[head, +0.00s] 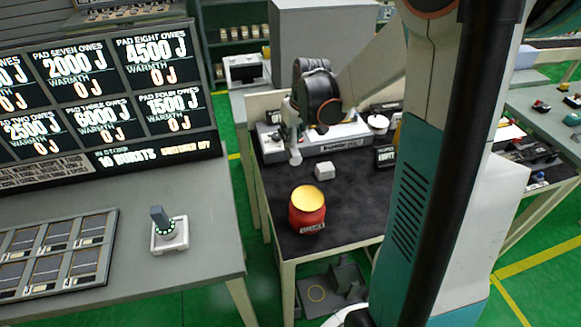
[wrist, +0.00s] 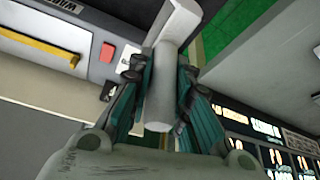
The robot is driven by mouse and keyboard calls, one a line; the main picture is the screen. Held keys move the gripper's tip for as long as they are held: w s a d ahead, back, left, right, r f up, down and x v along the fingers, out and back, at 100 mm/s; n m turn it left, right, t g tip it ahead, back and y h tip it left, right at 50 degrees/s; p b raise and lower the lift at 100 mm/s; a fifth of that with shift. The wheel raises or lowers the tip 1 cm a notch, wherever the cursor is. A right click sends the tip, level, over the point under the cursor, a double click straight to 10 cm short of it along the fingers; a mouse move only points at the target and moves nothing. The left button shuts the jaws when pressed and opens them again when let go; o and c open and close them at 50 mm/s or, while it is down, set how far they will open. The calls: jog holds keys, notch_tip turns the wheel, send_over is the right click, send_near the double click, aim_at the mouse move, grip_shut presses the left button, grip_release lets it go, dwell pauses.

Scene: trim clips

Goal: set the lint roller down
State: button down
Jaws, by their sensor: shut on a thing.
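My gripper (head: 292,128) is over the far left part of the dark-topped table (head: 345,215). It is shut on the lint roller, a pale white cylinder whose lower end (head: 295,157) hangs below the fingers in the head view. In the wrist view the teal fingers (wrist: 162,80) close on both sides of the lint roller (wrist: 158,108), and a wider pale part extends beyond them at the top. The roller appears held above the table; I cannot tell whether its lower end touches anything.
A long grey labelled unit (head: 335,143) lies along the table's back. A small white block (head: 324,171) and a red jar (head: 307,212) with a yellow lid stand nearer. A black sign (head: 385,156) is to the right. Bare table lies between the jar and sign.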

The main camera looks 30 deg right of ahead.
aim_at(295, 149)
notch_tip(295, 149, down, 12)
jog(key=b, duration=0.2)
jog(key=shift+r+b, duration=0.15)
jog(key=shift+b, duration=0.2)
jog(key=c, duration=1.5)
grip_release()
jog(key=p+v, duration=0.3)
jog(key=v, duration=0.9)
jog(key=shift+a+r, duration=0.1)
